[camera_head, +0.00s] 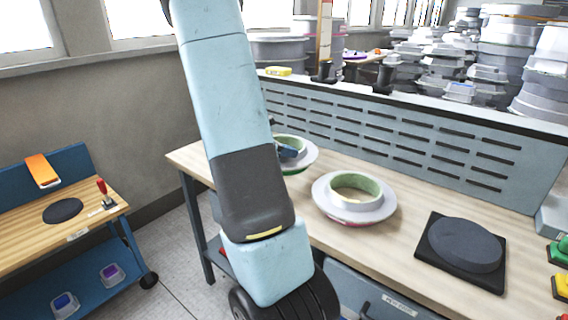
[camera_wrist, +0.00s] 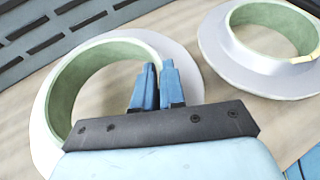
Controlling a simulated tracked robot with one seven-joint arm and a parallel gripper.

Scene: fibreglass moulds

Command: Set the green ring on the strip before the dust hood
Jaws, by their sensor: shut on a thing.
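A ring with a pale flange and green inner wall (camera_head: 304,159) stands on the wooden bench, partly behind my arm; a green edge shows on its flange. It fills the left of the wrist view (camera_wrist: 64,90). My gripper (camera_wrist: 158,80) is shut on this ring's wall, its blue fingers close together at the near right side. In the head view only a bit of blue finger shows. The dust hood appears to be the grey slotted panel (camera_head: 400,132) along the bench's back. I cannot make out a separate strip before it.
A second green-lined ring with a pink mark (camera_head: 354,199) lies close to the right, also in the wrist view (camera_wrist: 262,48). A dark disc on a black plate (camera_head: 464,246) is farther right. Coloured knobs (camera_head: 562,250) stand at the right edge. A wooden trolley (camera_head: 60,235) stands at left.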

